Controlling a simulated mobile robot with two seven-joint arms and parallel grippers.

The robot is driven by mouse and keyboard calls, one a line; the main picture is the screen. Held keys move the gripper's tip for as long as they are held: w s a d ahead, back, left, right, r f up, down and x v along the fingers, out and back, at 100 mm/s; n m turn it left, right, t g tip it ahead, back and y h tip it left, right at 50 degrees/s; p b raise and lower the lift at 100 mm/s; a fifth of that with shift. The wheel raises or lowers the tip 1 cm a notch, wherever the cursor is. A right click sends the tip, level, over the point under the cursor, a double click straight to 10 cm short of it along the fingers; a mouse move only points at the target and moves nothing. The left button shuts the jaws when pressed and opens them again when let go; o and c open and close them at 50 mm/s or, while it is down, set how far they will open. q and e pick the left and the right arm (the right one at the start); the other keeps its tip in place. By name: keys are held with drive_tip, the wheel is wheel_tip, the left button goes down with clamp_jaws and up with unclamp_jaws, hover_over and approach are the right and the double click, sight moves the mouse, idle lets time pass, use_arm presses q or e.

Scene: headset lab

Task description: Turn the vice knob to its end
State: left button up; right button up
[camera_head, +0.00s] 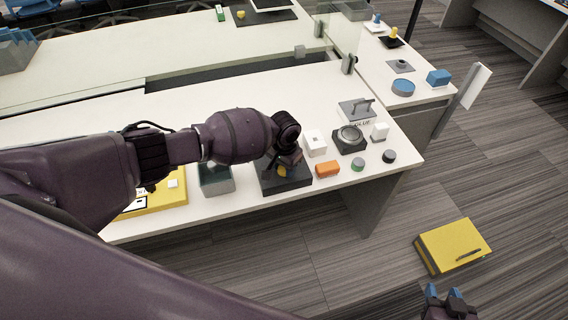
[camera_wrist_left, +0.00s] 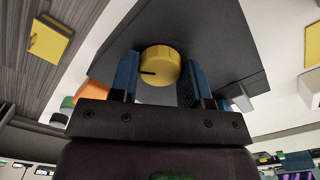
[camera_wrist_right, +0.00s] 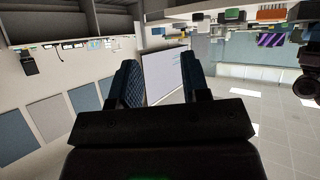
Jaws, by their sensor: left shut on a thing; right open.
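The yellow vice knob (camera_wrist_left: 160,66) with a dark pointer line sits between the two blue fingers of my left gripper (camera_wrist_left: 158,80) in the left wrist view. The left gripper is shut on it. My left wrist hides the rest. My right gripper (camera_head: 444,297) is open and empty at the lower right, away from the table; it also shows in the right wrist view (camera_wrist_right: 160,85).
An orange block (camera_head: 327,169), a green-topped puck (camera_head: 358,164) and a white box (camera_head: 315,143) stand right of the vice. A grey open bin (camera_head: 216,184) and a yellow tray (camera_head: 165,199) are to its left. A yellow box (camera_head: 452,245) lies on the floor.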

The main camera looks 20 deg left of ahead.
use_arm(q)
drive_tip(key=m, duration=0.3)
drive_tip(key=shift+m, duration=0.4)
drive_tip(key=m, duration=0.3)
drive_tip(key=shift+m, duration=0.3)
drive_tip(key=m, duration=0.3)
drive_tip(key=shift+m, duration=2.2)
drive_tip(key=o, duration=0.9)
drive_tip(key=shift+r, duration=0.15)
